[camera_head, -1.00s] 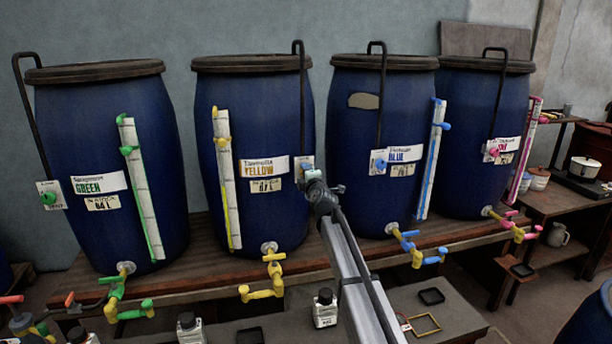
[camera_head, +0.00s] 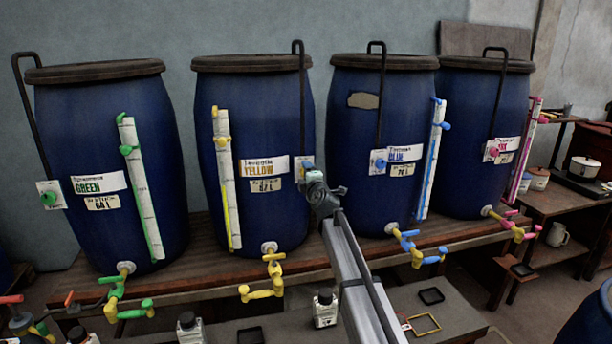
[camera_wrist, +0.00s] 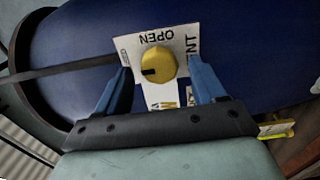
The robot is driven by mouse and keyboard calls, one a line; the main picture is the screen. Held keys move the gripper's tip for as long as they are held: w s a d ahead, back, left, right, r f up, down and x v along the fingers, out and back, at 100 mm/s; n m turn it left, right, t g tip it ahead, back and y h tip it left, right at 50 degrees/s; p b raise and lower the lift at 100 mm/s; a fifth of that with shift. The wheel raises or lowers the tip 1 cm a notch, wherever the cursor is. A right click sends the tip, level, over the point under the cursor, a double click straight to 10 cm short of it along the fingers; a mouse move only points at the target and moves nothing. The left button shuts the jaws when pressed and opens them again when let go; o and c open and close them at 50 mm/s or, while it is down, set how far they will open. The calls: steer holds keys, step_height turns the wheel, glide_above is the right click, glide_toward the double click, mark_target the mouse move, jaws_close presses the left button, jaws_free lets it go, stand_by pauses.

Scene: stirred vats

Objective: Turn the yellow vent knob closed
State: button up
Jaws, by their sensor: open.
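The yellow vent knob (camera_wrist: 158,65) sits on a white plate (camera_wrist: 178,35) lettered OPEN and VENT on the blue YELLOW vat (camera_head: 255,110). A dark mark shows on the knob's left side in the wrist view. My gripper (camera_wrist: 158,78) is open, with one blue finger on each side of the knob. A gap shows between each finger and the knob; I cannot tell how deep the fingertips reach. In the head view my gripper (camera_head: 312,178) is at the vat's right side and hides the knob and part of its plate.
A black bent pipe (camera_head: 302,100) runs down the vat's right side, just above the plate. The BLUE vat (camera_head: 345,150) stands to the right. The yellow sight tube (camera_head: 227,180) and tap (camera_head: 268,285) are left and below.

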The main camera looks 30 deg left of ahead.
steer(key=v, duration=1.2)
steer(key=shift+s+d, duration=0.2)
